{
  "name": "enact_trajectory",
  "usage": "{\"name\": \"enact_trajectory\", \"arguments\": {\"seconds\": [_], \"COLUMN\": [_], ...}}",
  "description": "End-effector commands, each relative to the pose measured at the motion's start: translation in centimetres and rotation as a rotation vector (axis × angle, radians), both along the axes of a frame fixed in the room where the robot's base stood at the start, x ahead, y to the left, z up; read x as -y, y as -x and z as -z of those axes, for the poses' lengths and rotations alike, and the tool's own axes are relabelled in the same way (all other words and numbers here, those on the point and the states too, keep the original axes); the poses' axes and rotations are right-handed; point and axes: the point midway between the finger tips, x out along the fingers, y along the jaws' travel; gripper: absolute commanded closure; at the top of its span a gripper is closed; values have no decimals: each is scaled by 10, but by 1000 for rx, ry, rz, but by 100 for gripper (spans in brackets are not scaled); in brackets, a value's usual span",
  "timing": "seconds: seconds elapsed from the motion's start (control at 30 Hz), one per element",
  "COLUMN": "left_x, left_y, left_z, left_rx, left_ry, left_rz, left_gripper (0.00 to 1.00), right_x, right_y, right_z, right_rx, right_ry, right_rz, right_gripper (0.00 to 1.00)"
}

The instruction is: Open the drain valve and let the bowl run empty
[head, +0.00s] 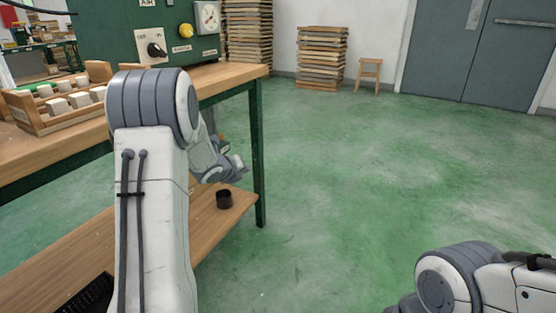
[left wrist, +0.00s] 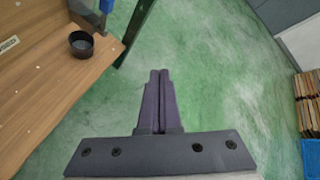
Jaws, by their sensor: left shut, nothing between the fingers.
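I see no bowl and no drain valve that I can make out in either view. My left gripper (head: 238,168) is beside the workbench's right end, above the lower shelf's level and partly behind my own forearm. In the left wrist view the left gripper's fingers (left wrist: 159,74) are shut together with nothing between them, over green floor. My right arm shows at the lower right of the head view, but its gripper is out of frame.
A small black cup (head: 224,199) stands on the workbench's lower shelf (head: 88,248); it also shows in the left wrist view (left wrist: 81,43). A green control panel (head: 120,40) with a black knob (head: 156,50) and gauge stands on the bench. Open floor lies right.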

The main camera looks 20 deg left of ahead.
Motion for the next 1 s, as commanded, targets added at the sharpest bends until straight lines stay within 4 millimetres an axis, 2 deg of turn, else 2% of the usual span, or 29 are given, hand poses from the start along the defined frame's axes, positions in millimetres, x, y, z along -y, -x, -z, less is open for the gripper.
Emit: {"name": "enact_trajectory", "arguments": {"seconds": [0.1, 0.6, 0.8, 1.0], "left_x": [24, 106, 123, 128], "left_y": [0, 21, 29, 32], "left_z": [-17, -57, -63, -63], "left_rx": [-19, -114, -137, -146], "left_ry": [68, 346, 408, 425], "left_rz": [-49, -276, -332, -348], "left_gripper": [100, 100, 100, 100], "right_x": [0, 0, 0, 0], "right_y": [0, 0, 0, 0], "right_z": [-12, -41, -46, -47], "right_rx": [0, 0, 0, 0], "right_ry": [0, 0, 0, 0], "right_rz": [0, 0, 0, 0], "right_gripper": [0, 0, 0, 0]}}
